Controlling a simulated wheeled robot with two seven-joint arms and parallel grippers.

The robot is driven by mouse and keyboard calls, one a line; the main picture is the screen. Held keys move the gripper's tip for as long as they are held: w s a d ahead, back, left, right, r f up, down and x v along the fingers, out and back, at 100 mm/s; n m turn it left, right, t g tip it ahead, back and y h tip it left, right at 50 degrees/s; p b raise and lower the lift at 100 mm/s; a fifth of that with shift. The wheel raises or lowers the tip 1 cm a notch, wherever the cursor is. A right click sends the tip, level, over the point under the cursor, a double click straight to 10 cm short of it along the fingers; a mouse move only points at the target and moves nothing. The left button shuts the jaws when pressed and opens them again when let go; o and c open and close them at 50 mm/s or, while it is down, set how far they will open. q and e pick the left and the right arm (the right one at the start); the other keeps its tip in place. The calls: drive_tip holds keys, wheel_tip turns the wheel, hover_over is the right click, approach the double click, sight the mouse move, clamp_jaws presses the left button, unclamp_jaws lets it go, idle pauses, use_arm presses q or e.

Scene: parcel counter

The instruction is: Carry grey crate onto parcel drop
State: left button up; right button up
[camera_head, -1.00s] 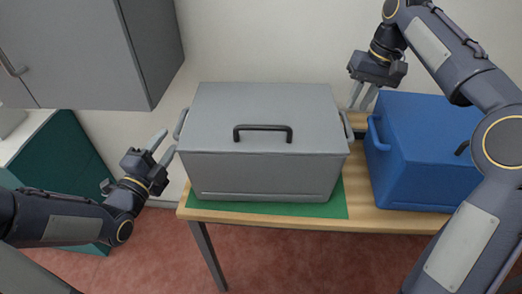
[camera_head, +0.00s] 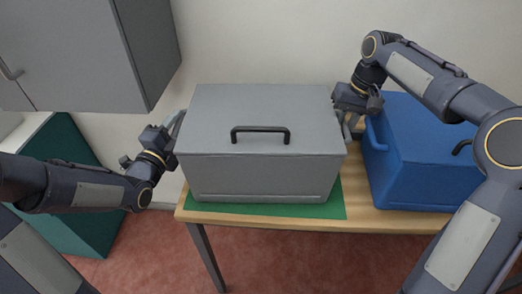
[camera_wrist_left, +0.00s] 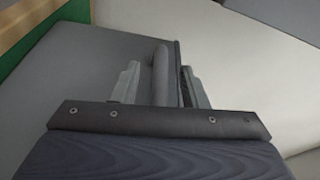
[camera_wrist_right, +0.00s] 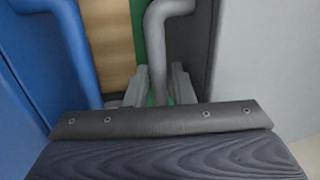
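The grey crate (camera_head: 262,175), lidded with a dark top handle, stands on a green mat (camera_head: 330,206) on the wooden table. My left gripper (camera_head: 178,124) is at the crate's left end; in the left wrist view its fingers stand apart on both sides of the grey side handle (camera_wrist_left: 160,72). My right gripper (camera_head: 350,122) is at the crate's right end; in the right wrist view its fingers straddle the other side handle (camera_wrist_right: 157,50), with only slim gaps. I cannot make out which surface is the parcel drop.
A blue crate (camera_head: 420,170) stands close to the right on the same table (camera_head: 375,222), near my right gripper. A grey wall cabinet (camera_head: 85,50) hangs at upper left. A teal unit (camera_head: 75,160) stands on the floor at left, behind my left arm.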

use_arm(q)
drive_tip(key=c, duration=0.4)
use_arm(e)
drive_tip(key=c, duration=0.4)
use_arm(q)
clamp_jaws()
use_arm(e)
clamp_jaws()
